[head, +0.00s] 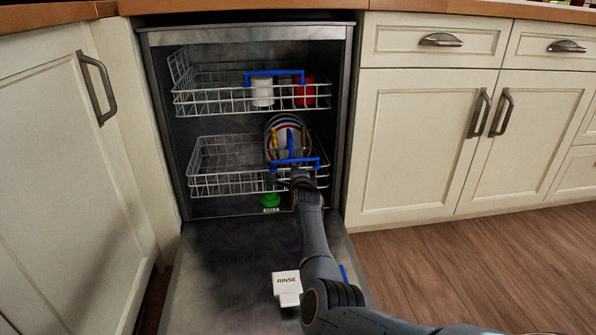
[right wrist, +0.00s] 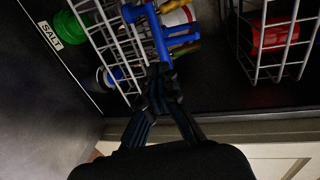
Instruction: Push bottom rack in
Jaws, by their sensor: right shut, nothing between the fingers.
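The bottom rack (head: 228,184) is a white wire basket inside the open dishwasher (head: 348,120), its front edge near the opening above the lowered door. A plate and several utensils stand at its right side. A blue handle (head: 318,162) is on its front; it also shows in the right wrist view (right wrist: 160,38). My right gripper (head: 299,175) is shut and empty, its fingertips at or close to the blue handle; whether they touch I cannot tell. The right wrist view shows the closed fingers (right wrist: 158,75) by the handle and the rack's wires (right wrist: 112,35). My left gripper is not in view.
The top rack (head: 210,101) holds a white cup (head: 262,92) and a red item (head: 305,91). Cream cabinets (head: 420,140) flank the dishwasher.

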